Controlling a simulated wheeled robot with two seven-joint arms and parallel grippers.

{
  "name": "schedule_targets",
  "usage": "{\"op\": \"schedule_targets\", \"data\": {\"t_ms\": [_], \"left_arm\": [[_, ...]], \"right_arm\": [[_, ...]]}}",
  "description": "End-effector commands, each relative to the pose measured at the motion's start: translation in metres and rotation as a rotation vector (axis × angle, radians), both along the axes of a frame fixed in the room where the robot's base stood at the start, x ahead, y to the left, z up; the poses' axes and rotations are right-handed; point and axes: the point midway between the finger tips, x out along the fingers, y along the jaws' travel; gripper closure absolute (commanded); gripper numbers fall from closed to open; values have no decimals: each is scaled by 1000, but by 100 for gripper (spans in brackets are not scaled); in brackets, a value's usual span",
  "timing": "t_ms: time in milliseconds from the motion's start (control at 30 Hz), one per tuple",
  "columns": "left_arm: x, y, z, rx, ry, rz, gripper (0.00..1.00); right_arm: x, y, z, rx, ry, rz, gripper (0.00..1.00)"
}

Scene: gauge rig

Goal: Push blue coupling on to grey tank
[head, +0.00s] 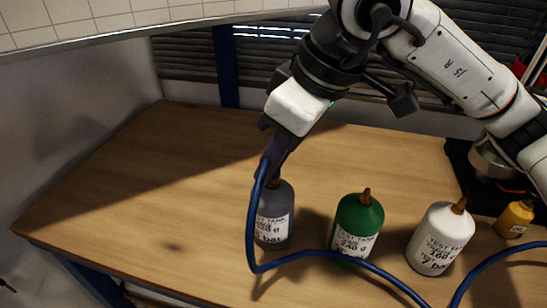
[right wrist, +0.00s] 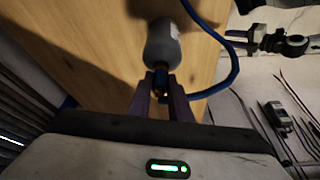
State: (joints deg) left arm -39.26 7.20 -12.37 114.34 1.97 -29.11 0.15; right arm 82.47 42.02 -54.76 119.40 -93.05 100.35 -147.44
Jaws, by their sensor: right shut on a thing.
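The grey tank (head: 273,228) stands upright on the table, leftmost of the three tanks; it also shows in the right wrist view (right wrist: 163,45). My right gripper (head: 273,170) is directly above its top, fingers pointing down. In the right wrist view its fingers (right wrist: 161,86) are shut on the blue coupling (right wrist: 160,80), in line with the tank's neck. The coupling is at or very near the tank's brass top; I cannot tell whether it is seated. In the head view the fingers mostly hide the coupling. My left gripper is not in view.
The blue hose (head: 300,258) loops down left of the grey tank and runs right, in front of the tanks. A green tank (head: 356,222) and a white tank (head: 440,240) stand to the right. A yellow bottle (head: 514,219) is at far right. The table's left (head: 150,190) is clear.

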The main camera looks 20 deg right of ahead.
Motion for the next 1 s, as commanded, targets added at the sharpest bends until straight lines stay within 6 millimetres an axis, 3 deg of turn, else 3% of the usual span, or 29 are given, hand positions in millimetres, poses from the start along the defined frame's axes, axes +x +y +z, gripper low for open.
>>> {"op": "schedule_targets", "data": {"t_ms": [1000], "left_arm": [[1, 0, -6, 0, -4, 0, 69]], "right_arm": [[0, 0, -6, 0, 1, 0, 100]]}}
